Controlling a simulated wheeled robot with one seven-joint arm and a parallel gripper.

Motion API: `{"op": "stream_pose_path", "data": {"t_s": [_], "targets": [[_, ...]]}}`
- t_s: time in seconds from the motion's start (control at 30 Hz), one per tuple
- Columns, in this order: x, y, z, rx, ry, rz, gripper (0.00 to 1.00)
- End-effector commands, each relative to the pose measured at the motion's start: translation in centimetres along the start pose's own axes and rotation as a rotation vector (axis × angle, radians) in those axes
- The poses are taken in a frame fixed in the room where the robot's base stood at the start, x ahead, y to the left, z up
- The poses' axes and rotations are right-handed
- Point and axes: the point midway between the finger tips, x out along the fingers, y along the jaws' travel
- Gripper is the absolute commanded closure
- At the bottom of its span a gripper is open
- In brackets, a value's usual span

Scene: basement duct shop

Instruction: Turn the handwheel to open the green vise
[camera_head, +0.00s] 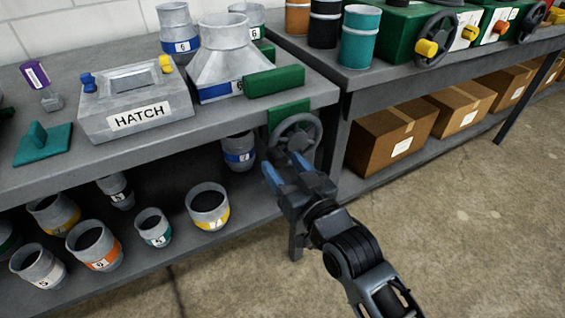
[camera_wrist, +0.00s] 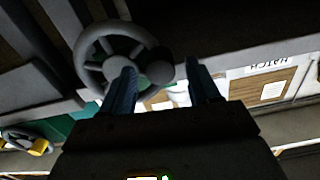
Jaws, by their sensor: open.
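The green vise (camera_head: 274,83) is at the right end of the left bench, with a green jaw on top and a green body at the bench's front edge. Its grey handwheel (camera_head: 298,135) faces outward below the bench top. My gripper (camera_head: 286,170) is just in front of the wheel's lower part, with blue fingers spread and nothing seen between them. In the wrist view the handwheel (camera_wrist: 92,71) has a dark round knob (camera_wrist: 159,68) on its right side. The knob shows between and beyond the fingertips of my gripper (camera_wrist: 163,78). I cannot tell whether a finger touches the wheel.
A grey box labelled HATCH (camera_head: 135,103) and a grey duct hood (camera_head: 222,55) stand on the left bench (camera_head: 150,146). Several duct collars sit on its lower shelf. The right bench (camera_head: 350,82) holds coloured cans and green machines, with cardboard boxes (camera_head: 390,137) below. The floor (camera_head: 470,230) at right is clear.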

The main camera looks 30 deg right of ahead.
Motion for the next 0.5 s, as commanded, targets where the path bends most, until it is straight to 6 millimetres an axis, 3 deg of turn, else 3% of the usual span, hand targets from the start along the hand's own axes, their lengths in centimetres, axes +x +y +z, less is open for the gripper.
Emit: {"op": "stream_pose_path", "data": {"t_s": [0.17,0.47,0.5], "targets": [[1.35,0.03,-0.02,-0.001,0.001,0.000,0.39],[1.51,0.01,-0.01,-0.001,0.000,0.000,0.39],[1.51,0.01,-0.01,-0.001,0.000,0.000,0.43]]}}
